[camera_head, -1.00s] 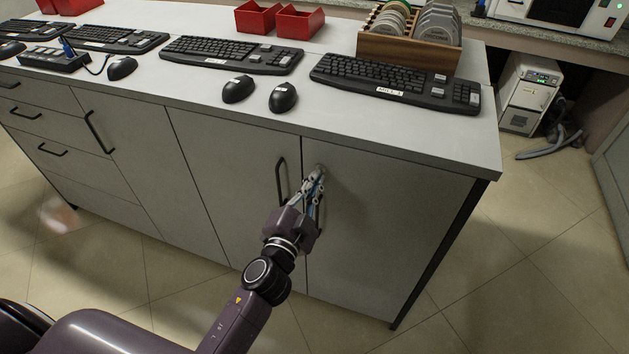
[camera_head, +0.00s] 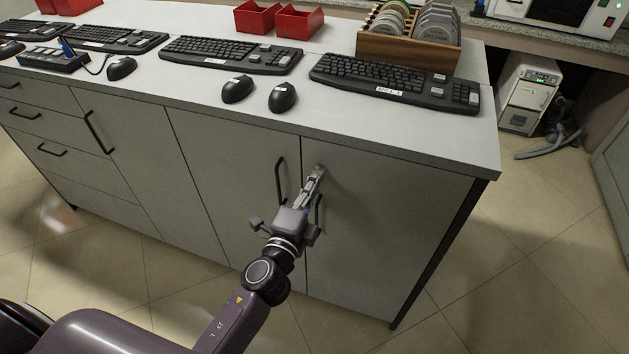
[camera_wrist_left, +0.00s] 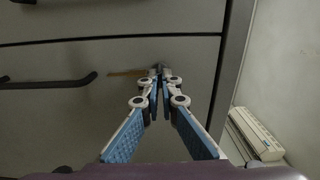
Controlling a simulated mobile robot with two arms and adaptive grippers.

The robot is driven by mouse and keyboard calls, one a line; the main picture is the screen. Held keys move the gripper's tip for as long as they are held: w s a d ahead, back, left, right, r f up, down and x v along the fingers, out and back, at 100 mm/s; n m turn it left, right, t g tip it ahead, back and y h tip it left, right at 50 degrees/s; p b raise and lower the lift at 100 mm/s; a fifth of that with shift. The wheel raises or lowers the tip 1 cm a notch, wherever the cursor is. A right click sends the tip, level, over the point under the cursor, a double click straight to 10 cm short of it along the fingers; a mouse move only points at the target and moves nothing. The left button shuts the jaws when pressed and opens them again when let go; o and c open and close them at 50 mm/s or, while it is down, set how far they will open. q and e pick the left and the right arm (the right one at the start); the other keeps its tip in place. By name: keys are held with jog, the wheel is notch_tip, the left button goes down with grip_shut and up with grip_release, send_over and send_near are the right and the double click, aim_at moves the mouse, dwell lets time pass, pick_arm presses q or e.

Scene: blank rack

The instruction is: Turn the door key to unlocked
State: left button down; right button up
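The door key sits in its lock near the upper left corner of the rightmost cabinet door (camera_head: 375,220). The key itself is mostly hidden by my fingertips. My left gripper (camera_head: 317,172) reaches up to the lock, its fingers seen almost edge-on. In the left wrist view, the blue-padded fingers of my left gripper (camera_wrist_left: 158,82) come together at the tips, around the small metal part of the key (camera_wrist_left: 158,67) against the door. How far the key is turned cannot be made out. My right gripper is not in view.
A black door handle (camera_head: 280,182) stands just left of the gripper, and another is partly hidden behind it. The worktop above holds keyboards (camera_head: 395,84), mice (camera_head: 283,98), red bins (camera_head: 300,22) and a wooden rack (camera_head: 410,48). The floor in front is open.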

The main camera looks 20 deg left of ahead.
pick_arm(q)
jog(key=shift+m, duration=0.3)
jog(key=c, duration=2.2)
grip_release()
jog(key=s, duration=0.7)
jog(key=shift+s, duration=0.3)
jog(key=shift+a+f, duration=0.1)
